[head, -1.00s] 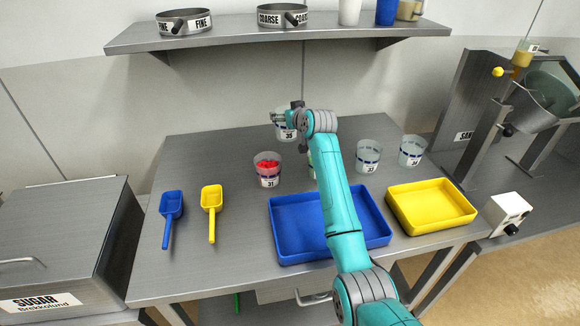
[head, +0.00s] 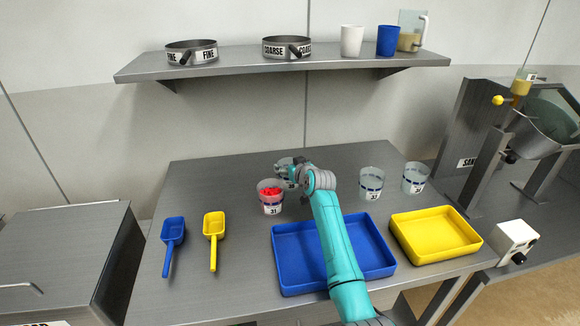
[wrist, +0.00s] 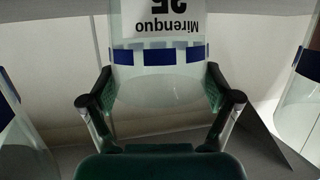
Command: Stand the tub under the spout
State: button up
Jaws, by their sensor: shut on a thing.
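My gripper (head: 288,175) is shut on a clear tub with a blue band (wrist: 158,92). In the head view only a pale part of this tub (head: 284,162) shows behind the gripper, just beyond the tub marked 31. I cannot tell whether its base touches the table. The machine at the right has a yellow-tinted vessel (head: 522,83) above a tilted drum (head: 548,125). I cannot clearly make out a spout.
Tub 31 with red contents (head: 271,198) stands close by the held one. Two clear tubs (head: 371,184) (head: 415,178) stand to the right. A blue tray (head: 300,262), a yellow tray (head: 436,236) and two scoops (head: 213,238) lie in front. The back-left table is clear.

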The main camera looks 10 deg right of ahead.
jog(key=shift+f, duration=0.1)
jog(key=o, duration=0.7)
jog(key=shift+c, duration=0.2)
jog(key=shift+o, duration=0.9)
